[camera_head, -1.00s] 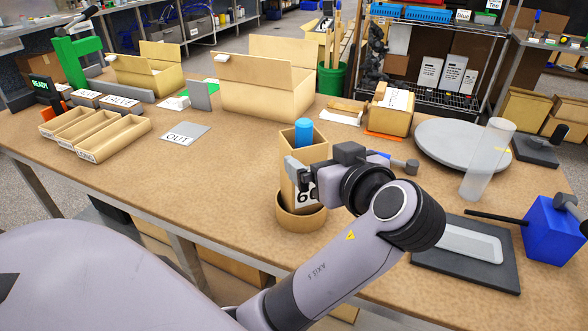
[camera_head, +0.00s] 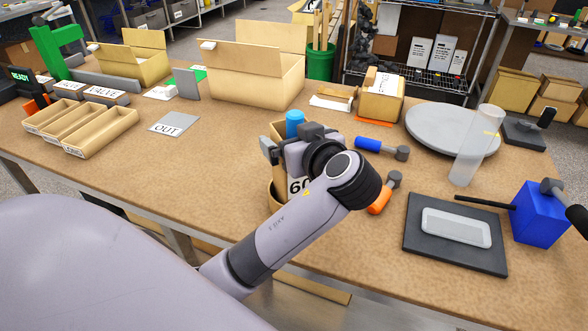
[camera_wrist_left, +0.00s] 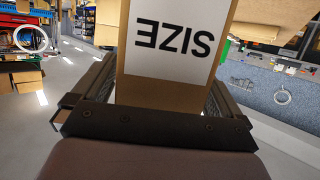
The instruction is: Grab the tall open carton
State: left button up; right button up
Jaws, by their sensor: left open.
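The tall open carton (camera_head: 297,187) is tan with a white label. In the left wrist view the carton (camera_wrist_left: 165,92), labelled "SIZE", stands between the open fingers of the left gripper (camera_wrist_left: 160,100), one finger on each side. I cannot tell whether either finger touches it.
A blue-handled hammer (camera_head: 370,145) and an orange-handled hammer (camera_head: 382,198) lie right of the arm. A dark tray (camera_head: 420,245), a clear tube (camera_head: 474,150) and a grey disc (camera_head: 440,125) are further right. A large open box (camera_head: 255,85) stands behind. The table's middle left is clear.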

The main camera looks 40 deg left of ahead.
pick_arm(q)
jog(key=c, duration=1.3)
jog(key=shift+r, duration=0.1)
